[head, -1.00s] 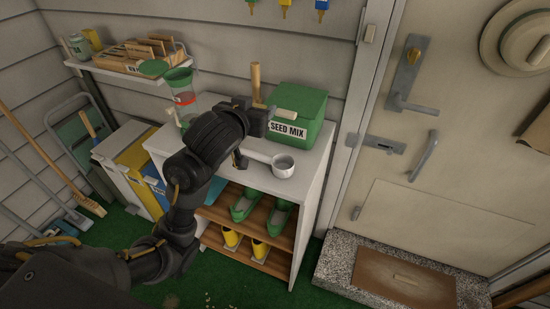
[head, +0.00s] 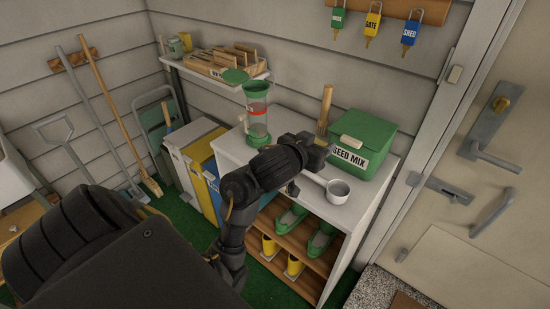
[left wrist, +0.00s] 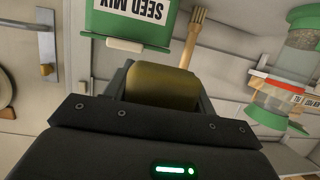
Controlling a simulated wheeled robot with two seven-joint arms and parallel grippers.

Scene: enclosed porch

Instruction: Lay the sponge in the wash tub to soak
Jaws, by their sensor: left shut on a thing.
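My left gripper (head: 318,157) is over the top of the white cabinet, just left of the green seed mix box. In the left wrist view it is shut on a dull yellow block (left wrist: 160,84), which looks like the sponge. The block is mostly hidden in the head view by my arm and gripper. A pale grey-white basin (head: 12,182), cut off at the left edge, may be the wash tub; its inside is not visible. My right gripper is not in view.
The seed mix box (head: 362,143), a wooden-handled brush (head: 325,108), a feeder (head: 257,115) and a white scoop (head: 338,188) crowd the cabinet top (head: 232,146). Colored bins (head: 200,165) and long-handled tools (head: 120,125) stand to the left.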

